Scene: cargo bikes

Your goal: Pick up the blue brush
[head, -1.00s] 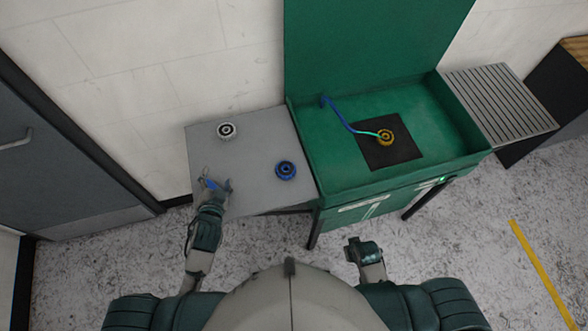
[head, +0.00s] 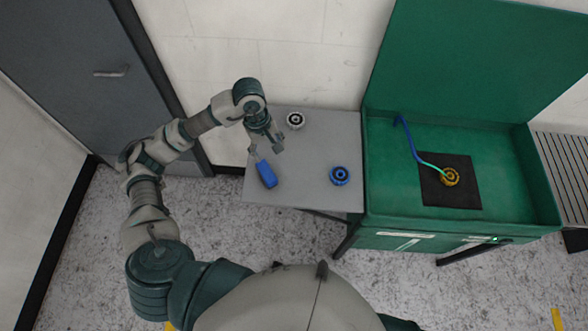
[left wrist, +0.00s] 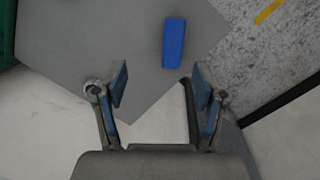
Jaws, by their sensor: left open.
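The blue brush (head: 266,174) lies on the left part of the grey side table (head: 310,189). It also shows in the left wrist view as a blue block (left wrist: 174,43), beyond the fingers. My left gripper (head: 266,147) is open and empty, over the table on the wall side of the brush. In the left wrist view the two fingers (left wrist: 160,88) are spread apart, with the brush ahead of the gap and slightly to its right. I cannot tell the exact height of the fingers above the table. My right gripper is out of view.
A grey-black round part (head: 295,120) and a blue round part (head: 340,176) stand on the table. The green wash basin (head: 375,150) adjoins on the right, holding a yellow round part (head: 450,176) and a blue hose (head: 409,140). A wall rises behind; a grey door is left.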

